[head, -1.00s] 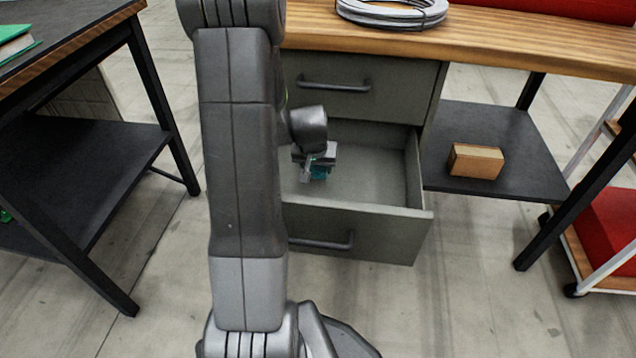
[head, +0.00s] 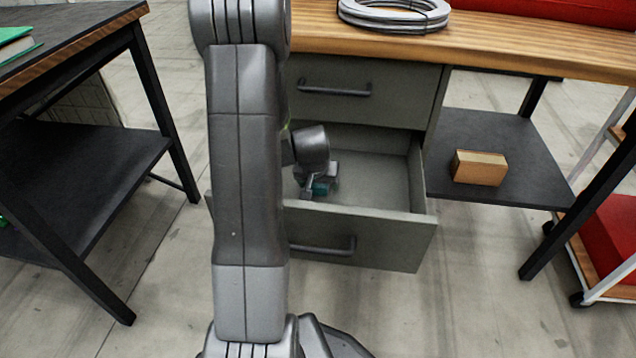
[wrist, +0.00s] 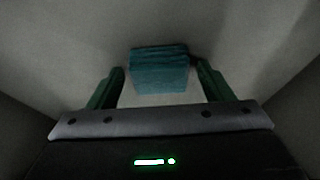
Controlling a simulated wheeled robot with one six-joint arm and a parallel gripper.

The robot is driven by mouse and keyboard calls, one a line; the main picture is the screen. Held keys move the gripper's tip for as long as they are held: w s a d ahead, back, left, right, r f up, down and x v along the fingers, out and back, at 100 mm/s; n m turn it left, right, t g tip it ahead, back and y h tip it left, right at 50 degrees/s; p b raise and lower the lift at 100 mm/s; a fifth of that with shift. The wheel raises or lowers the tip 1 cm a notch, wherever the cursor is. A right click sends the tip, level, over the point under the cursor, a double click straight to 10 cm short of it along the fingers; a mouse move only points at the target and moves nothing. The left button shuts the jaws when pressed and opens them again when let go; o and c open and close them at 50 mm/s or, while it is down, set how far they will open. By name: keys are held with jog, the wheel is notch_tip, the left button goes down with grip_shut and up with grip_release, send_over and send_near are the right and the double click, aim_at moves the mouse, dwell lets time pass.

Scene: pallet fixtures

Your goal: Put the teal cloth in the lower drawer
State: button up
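The lower drawer (head: 395,211) is pulled open under the bench. The teal cloth (head: 321,188) is inside it, small and partly hidden by my gripper (head: 317,184). In the wrist view, the folded teal cloth (wrist: 158,72) shows over the pale drawer floor. My gripper (wrist: 161,80) is open, with its two dark green fingers apart on either side of the cloth. A gap shows between each finger and the cloth. I cannot tell whether the cloth fully rests on the drawer floor. My arm hides the left part of the drawer.
The upper drawer (head: 340,88) is shut. A coil of cable (head: 394,14) lies on the wooden bench top. A cardboard box (head: 479,167) sits on the dark shelf at right. Another dark table (head: 80,170) stands at left. The drawer's right side is empty.

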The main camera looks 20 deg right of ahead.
jog(key=shift+r+p, duration=0.25)
jog(key=shift+p, duration=0.05)
jog(key=p+v, duration=0.3)
jog(key=v, duration=0.8)
jog(key=shift+s+r+p, duration=0.15)
jog(key=shift+r+p, duration=0.2)
jog(key=shift+p, duration=0.05)
jog(key=shift+a, duration=0.1)
jog(key=shift+c, duration=0.2)
